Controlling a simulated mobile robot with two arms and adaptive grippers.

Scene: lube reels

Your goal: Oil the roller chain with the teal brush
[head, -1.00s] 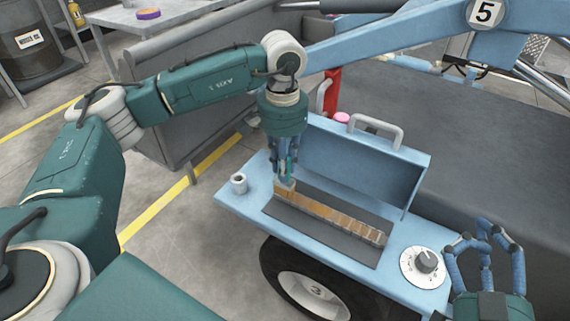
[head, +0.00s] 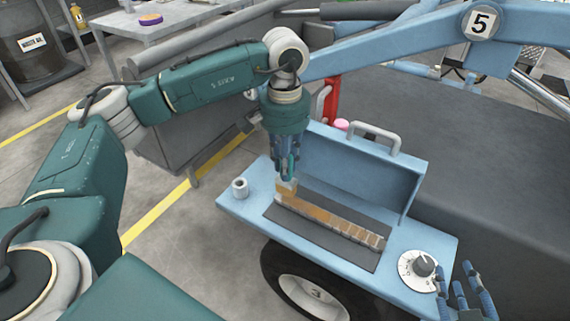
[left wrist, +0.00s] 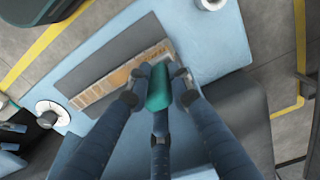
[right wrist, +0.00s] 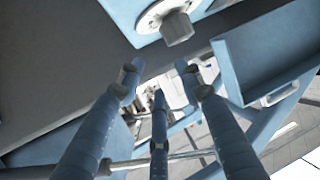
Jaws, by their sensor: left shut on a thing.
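The roller chain (head: 335,222) lies on a dark mat (head: 300,230) on the blue cart top; it looks orange-brown over much of its length and greyer toward the right end. My left gripper (head: 286,176) is shut on the teal brush (left wrist: 159,88), pointing down over the chain's far left end. The brush's pale bristles (head: 286,187) are at that end; I cannot tell whether they touch it. The chain also shows in the left wrist view (left wrist: 100,90). My right gripper (right wrist: 155,80) is empty with fingers spread, beside the cart's right front corner.
A small metal cup (head: 240,188) stands at the cart's left corner. A dial (head: 423,265) sits at the right end. The raised blue lid (head: 350,170) with a handle stands behind the mat. A pink round thing (head: 341,125) is behind it.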

